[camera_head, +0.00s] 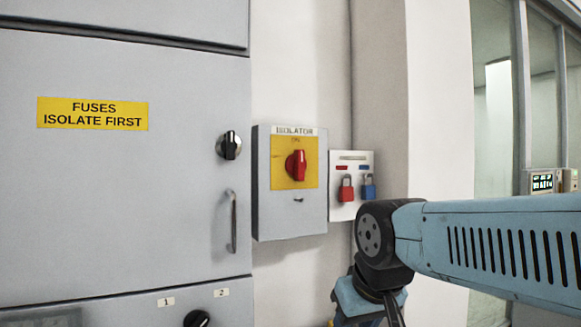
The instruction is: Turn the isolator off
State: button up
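The isolator (263,215) is a grey wall box with an "ISOLATOR" label and a yellow plate. A red rotary handle (297,166) sits on the plate and looks roughly upright, near the "ON" mark above it. Small lettering at the plate's left side is too small to read surely. My blue arm reaches in from the right, and its black joint is right of and below the isolator. My gripper is not visible; the lower wrist parts run out of the bottom of the picture. Nothing of mine covers the handle.
A grey cabinet (120,210) at left has a "FUSES ISOLATE FIRST" label (92,114), a black knob (229,146) and a vertical door handle (233,222). Right of the isolator, a white lockout board (343,159) holds a red padlock (346,190) and a blue padlock (368,188), close to my arm.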

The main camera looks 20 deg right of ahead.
aim_at(296, 163)
jog(key=z, duration=0.4)
jog(key=i, duration=0.3)
jog(key=u, duration=1.65)
jog(key=k, duration=0.45)
jog(key=z, duration=0.95)
